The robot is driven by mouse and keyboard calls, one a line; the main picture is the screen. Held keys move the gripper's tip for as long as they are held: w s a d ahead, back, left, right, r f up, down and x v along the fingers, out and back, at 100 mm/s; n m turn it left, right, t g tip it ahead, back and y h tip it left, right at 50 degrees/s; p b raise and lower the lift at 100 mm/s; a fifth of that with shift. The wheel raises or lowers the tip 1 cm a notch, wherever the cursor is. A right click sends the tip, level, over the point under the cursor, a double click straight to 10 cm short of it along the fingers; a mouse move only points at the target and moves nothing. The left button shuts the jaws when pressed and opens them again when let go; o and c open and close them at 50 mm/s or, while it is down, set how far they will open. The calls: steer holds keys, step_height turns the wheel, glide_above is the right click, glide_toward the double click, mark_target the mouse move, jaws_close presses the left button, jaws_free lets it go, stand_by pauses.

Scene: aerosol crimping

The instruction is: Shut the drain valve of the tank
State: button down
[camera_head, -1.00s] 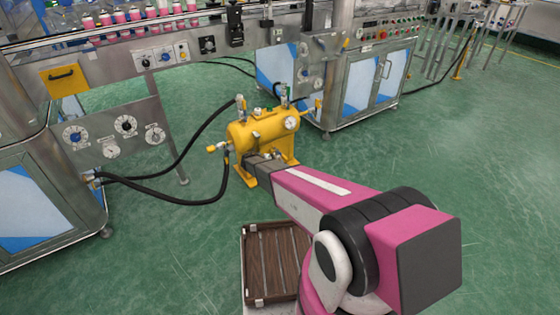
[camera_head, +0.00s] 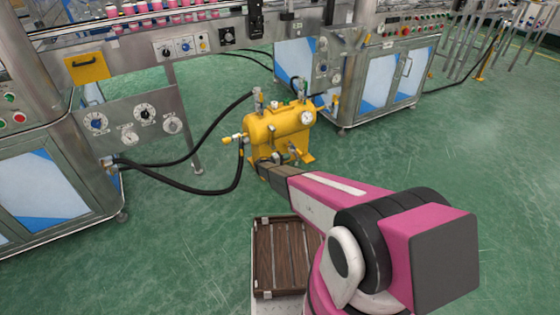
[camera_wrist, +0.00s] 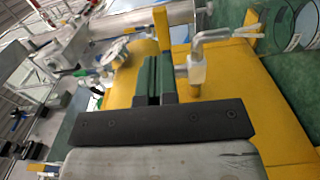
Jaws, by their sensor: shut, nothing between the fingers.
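The yellow tank (camera_head: 280,128) stands on its feet on the floor, with a gauge and fittings on it. My gripper (camera_head: 268,165) is at its lower front in the head view. In the wrist view the two dark green fingers (camera_wrist: 155,78) are shut together with nothing between them, in front of the yellow tank surface (camera_wrist: 275,105). A silver valve with a bent lever handle (camera_wrist: 222,36) and a brass-coloured body (camera_wrist: 196,72) is just right of the fingertips, apart from them as far as I can tell. Small fittings at the tank's lower front (camera_head: 292,152) are partly hidden by my arm.
Black hoses (camera_head: 190,190) run from the left steel cabinet (camera_head: 45,190) to the tank. A brown slatted crate (camera_head: 283,262) is on the floor at the front. A machine cabinet (camera_head: 395,85) stands behind to the right. Green floor right of the tank is clear.

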mark_target(298, 152)
steer(key=x, duration=0.5)
steer(key=shift+w+d, duration=0.1)
steer(key=shift+d, duration=0.2)
steer(key=shift+d, duration=0.15)
